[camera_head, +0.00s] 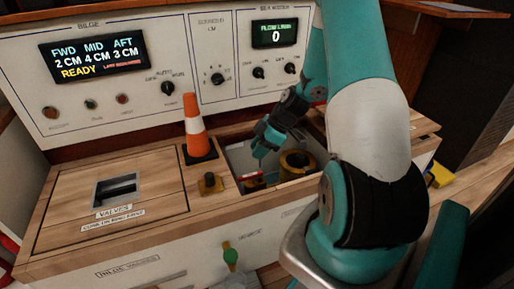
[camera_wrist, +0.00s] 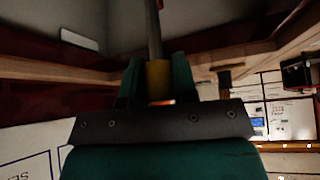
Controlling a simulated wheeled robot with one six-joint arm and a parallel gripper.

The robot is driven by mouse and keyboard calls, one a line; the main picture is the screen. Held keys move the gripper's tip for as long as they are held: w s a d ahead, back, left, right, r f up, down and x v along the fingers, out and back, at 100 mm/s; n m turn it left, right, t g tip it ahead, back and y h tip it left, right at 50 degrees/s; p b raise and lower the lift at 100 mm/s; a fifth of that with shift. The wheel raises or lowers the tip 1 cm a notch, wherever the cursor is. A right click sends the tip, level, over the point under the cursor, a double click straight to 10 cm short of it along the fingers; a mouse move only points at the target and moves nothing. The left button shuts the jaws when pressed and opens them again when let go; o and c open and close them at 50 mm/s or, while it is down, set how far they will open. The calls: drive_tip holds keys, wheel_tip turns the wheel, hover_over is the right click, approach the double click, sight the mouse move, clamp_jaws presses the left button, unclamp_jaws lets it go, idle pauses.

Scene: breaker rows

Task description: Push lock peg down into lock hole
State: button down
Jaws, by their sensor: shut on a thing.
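In the wrist view my gripper (camera_wrist: 157,75) is shut on a yellow cylindrical piece (camera_wrist: 158,80), with a grey rod (camera_wrist: 154,35) running on from it. This piece may be the lock peg; I cannot tell for certain. In the head view my gripper (camera_head: 262,148) points down over an open recess (camera_head: 240,155) in the wooden counter, and the held piece cannot be made out there. I cannot make out the lock hole.
An orange and white cone (camera_head: 195,128) stands on the counter just left of the recess. A yellow ring-shaped part (camera_head: 297,162) sits inside the recess, right of my gripper. The control panel (camera_head: 130,60) rises behind. The wooden lid (camera_head: 75,190) at left is mostly clear.

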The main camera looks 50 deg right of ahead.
drive_tip(key=shift+f+b, duration=1.6)
drive_tip(key=shift+f, duration=0.95)
drive_tip(key=shift+f+b, duration=1.05)
drive_tip(key=shift+f, duration=0.8)
drive_tip(key=shift+r, duration=0.2)
drive_tip(key=shift+r+p, duration=1.4)
drive_tip(key=shift+p, duration=0.05)
idle(0.8)
drive_tip(key=shift+f+b, duration=0.5)
drive_tip(key=shift+f, duration=0.55)
